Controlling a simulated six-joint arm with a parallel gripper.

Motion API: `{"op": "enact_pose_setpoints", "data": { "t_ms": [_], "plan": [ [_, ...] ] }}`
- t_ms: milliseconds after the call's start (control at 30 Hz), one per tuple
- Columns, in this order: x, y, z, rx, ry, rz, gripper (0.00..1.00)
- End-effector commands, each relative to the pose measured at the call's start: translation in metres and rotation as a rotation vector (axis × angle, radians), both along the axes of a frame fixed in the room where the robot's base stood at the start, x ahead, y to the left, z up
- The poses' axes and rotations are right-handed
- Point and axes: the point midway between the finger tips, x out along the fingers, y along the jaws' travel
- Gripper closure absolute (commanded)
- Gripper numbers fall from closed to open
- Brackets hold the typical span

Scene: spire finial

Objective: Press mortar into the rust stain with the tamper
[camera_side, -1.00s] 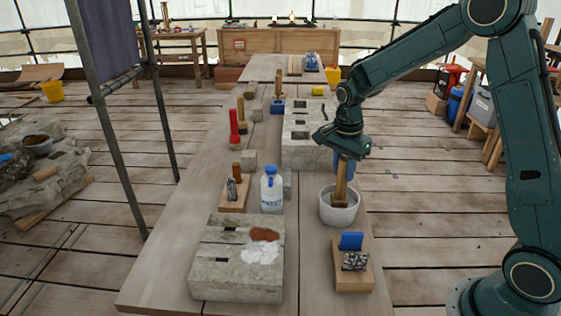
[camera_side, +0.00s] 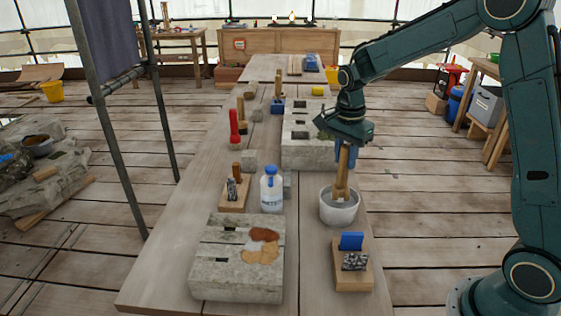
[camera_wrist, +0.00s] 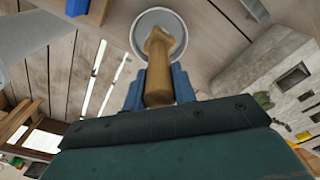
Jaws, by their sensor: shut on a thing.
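My gripper (camera_side: 344,152) is shut on a wooden-handled tool (camera_side: 342,180), whose lower end is inside a grey bowl (camera_side: 338,212). I cannot tell whether this tool is the tamper. In the wrist view the handle (camera_wrist: 160,75) sits between my blue fingers, with the bowl rim (camera_wrist: 178,14) beyond it. A rust-brown stain (camera_side: 265,234) lies on top of the near stone block (camera_side: 235,285). A tan patch (camera_side: 262,254) adjoins it in front, with a little white at its edge.
A white bottle with a blue cap (camera_side: 271,192) stands behind the near block. A wooden stand with a blue piece (camera_side: 351,241) is in front of the bowl. A small holder (camera_side: 234,195) and red-handled tool (camera_side: 234,128) stand left. Another stone block (camera_side: 300,152) is behind.

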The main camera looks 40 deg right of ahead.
Motion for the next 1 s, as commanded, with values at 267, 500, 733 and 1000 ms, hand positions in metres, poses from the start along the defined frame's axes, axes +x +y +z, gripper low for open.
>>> {"op": "enact_pose_setpoints", "data": {
  "t_ms": [267, 500, 733, 1000],
  "plan": [
    [0.0, 0.0, 0.021, -0.001, -0.003, 0.0, 1.0],
    [0.001, 0.0, 0.037, -0.001, -0.004, -0.001, 1.0],
    [0.001, 0.0, 0.054, -0.001, -0.003, 0.0, 1.0],
    [0.001, 0.0, 0.07, -0.001, -0.003, 0.0, 1.0]
  ]
}}
